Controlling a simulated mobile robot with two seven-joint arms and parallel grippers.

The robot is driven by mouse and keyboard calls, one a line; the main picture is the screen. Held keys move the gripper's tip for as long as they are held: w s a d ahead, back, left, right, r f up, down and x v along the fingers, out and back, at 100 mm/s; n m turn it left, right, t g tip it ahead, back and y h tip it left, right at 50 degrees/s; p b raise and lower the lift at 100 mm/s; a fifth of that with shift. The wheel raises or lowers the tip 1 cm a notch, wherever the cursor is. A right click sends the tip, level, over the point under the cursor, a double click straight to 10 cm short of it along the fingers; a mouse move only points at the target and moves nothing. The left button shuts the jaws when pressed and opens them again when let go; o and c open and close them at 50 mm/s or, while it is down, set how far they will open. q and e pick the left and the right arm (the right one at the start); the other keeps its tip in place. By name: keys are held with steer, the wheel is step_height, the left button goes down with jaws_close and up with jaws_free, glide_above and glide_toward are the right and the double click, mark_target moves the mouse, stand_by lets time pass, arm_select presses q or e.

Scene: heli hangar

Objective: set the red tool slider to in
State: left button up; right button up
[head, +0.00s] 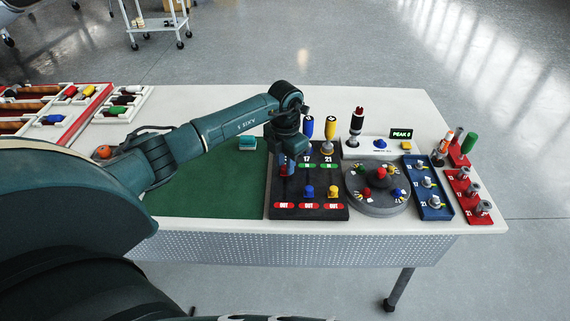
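A dark slider panel (320,212) lies on the white table, with green labels toward its far side and three red OUT labels along its near edge. My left gripper (287,168) reaches down over its left column from above. A small red patch (283,168) shows at the fingers; I cannot tell whether it is the red slider's knob or how far along its slot it stands. The arm hides most of that column. The blue knob (309,191) and yellow knob (333,191) stand near their OUT labels. I cannot see whether the fingers are open or shut.
Blue (308,126) and yellow (329,128) handled tools stand upright behind the panel. A red-and-black tool (357,121) stands by a PEAK display (401,134). A round grey dial base (375,204) is close on the right. A green mat (210,190) lies left.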

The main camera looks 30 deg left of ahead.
arm_select(q)
steer(key=o, duration=0.4)
steer(key=shift+a, duration=0.1)
step_height(320, 180, up, 13)
steer(key=shift+b, duration=0.4)
steer(key=shift+r, duration=0.1)
